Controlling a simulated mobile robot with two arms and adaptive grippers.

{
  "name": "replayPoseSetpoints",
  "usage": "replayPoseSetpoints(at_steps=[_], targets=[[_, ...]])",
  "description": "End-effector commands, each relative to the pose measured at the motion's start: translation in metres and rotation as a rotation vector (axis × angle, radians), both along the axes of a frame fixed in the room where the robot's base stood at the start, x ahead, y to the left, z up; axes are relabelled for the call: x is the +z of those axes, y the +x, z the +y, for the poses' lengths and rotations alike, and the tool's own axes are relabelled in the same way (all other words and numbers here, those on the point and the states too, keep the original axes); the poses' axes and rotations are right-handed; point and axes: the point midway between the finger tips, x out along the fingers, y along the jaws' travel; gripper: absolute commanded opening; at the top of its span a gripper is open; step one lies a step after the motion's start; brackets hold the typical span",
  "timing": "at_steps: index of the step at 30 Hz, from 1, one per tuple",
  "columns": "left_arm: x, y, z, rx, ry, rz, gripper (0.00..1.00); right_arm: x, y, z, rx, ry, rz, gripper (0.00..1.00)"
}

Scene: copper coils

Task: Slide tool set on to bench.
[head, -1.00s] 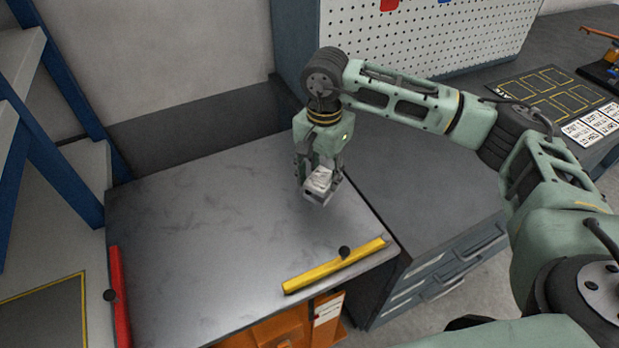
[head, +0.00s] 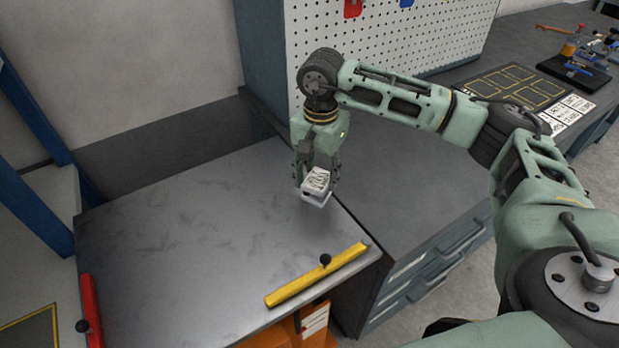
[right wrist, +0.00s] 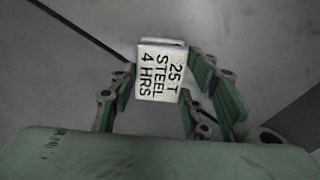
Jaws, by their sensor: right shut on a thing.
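My right gripper (head: 317,180) is shut on a small white labelled block (head: 318,186). It holds the block above the right part of a grey steel-topped surface (head: 190,245), near its right edge. Whether the block touches the surface is hard to tell. Small tools (head: 590,55) stand on the dark bench (head: 535,50) at the far right. My left gripper is not in view.
A yellow bar (head: 300,283) with a black knob lies along the front edge, and a red bar (head: 90,305) at the left. A dark drawer cabinet (head: 410,205) adjoins at right, with a white pegboard (head: 420,45) behind. The steel top is otherwise clear.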

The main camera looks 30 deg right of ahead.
Motion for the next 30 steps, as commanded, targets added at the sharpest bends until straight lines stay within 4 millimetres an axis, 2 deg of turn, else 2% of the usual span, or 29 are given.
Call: replayPoseSetpoints(at_steps=[1, 30], targets=[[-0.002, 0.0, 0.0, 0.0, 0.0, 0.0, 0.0, -0.001, 0.0, -0.009, -0.008, -0.005, 0.002, 0.17], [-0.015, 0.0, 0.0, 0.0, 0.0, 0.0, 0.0, -0.001, -0.004, -0.102, -0.008, -0.004, 0.003, 0.17]])
